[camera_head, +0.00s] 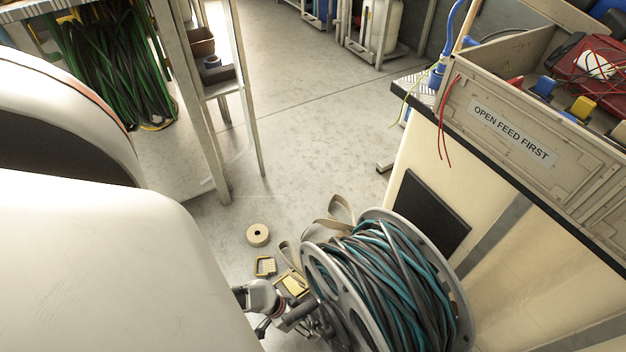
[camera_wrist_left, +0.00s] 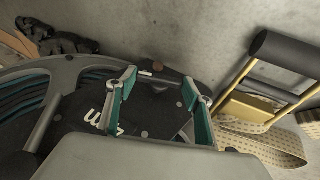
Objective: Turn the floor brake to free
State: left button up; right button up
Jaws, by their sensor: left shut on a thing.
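A floor hose reel (camera_head: 391,285) with grey flanges and teal and black hose stands at the bottom of the head view. My left gripper (camera_head: 303,318) is low at the reel's left side. In the left wrist view its two teal-edged fingers (camera_wrist_left: 158,100) stand apart over a dark plate with white lettering (camera_wrist_left: 104,122) at the reel. The gripper is shut on a dark part there that I take for the floor brake; the fingers and the gripper body mostly hide it. The brake's setting cannot be read. My right gripper is not in view.
A yellow ratchet buckle (camera_wrist_left: 260,100) with a black grip and beige strap lies close beside the gripper. A tape roll (camera_head: 258,235) is on the floor. A cream cabinet (camera_head: 425,165) stands right of the reel; a shelf rack (camera_head: 192,95) stands left. Open floor lies between.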

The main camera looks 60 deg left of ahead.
pick_arm(q)
jog(key=shift+s+a+f+h+b, duration=0.1)
jog(key=shift+s+f+h+b, duration=0.2)
jog(key=shift+s+f+b, duration=0.2)
jog(key=shift+w+a+r+h+b, duration=0.1)
jog(key=shift+w+r+h+b, duration=0.1)
jog(key=shift+h+b, duration=0.25)
jog(key=shift+w+r+n+h, duration=0.1)
jog(key=shift+w+n+h, duration=0.15)
jog(key=shift+h, duration=0.8)
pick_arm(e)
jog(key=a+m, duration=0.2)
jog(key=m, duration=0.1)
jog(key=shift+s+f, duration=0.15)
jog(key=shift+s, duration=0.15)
pick_arm(q)
jog(key=shift+n, duration=0.25)
jog(key=shift+s+h, duration=0.2)
jog(key=shift+h, duration=0.2)
jog(key=o, duration=0.9)
jog(key=shift+o, duration=1)
jog(key=shift+w+a, duration=0.1)
jog(key=shift+w, duration=0.05)
